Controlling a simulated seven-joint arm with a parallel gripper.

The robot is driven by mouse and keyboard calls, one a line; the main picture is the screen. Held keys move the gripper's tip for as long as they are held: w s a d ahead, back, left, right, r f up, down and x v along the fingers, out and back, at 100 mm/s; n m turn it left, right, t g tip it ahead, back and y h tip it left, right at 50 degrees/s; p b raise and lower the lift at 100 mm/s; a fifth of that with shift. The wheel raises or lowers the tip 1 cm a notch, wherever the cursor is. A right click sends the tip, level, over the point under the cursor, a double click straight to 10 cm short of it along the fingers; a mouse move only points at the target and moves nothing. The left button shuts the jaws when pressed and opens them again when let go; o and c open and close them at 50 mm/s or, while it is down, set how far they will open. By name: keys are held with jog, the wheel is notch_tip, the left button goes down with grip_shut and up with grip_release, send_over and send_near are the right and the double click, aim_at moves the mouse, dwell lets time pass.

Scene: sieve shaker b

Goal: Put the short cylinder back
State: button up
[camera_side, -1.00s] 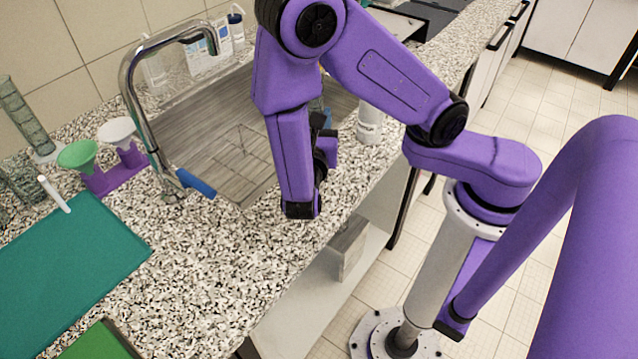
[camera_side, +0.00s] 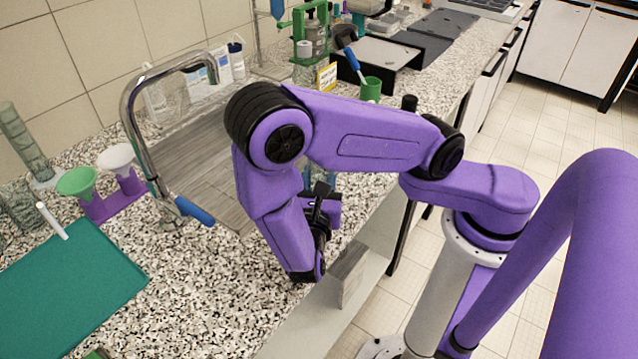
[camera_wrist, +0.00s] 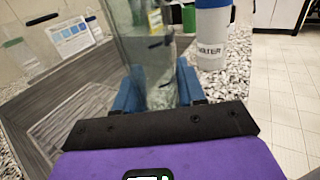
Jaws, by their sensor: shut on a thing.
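The short cylinder (camera_wrist: 146,62) appears as clear glass in the wrist view. It stands between the two blue fingers of my gripper (camera_wrist: 158,88), which is shut on it. Its upper part runs out of the top of the frame, and its lower end is partly hidden by the gripper body. In the side view my gripper (camera_side: 322,205) is mostly hidden behind my arm, over the counter near its front edge, right of the sink. The cylinder cannot be made out there.
A water bottle (camera_wrist: 212,38) stands just beyond the cylinder, to the right. The sink (camera_side: 190,150) and its tap (camera_side: 130,95) are left of my arm. Funnels in a purple rack (camera_side: 112,205) and a teal mat (camera_side: 70,285) lie further left. Counter (camera_side: 200,290) in front is clear.

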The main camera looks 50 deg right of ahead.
jog(key=shift+f, duration=0.75)
jog(key=shift+f, duration=0.15)
jog(key=o, duration=1.1)
jog(key=shift+o, duration=0.2)
jog(key=v, duration=1.2)
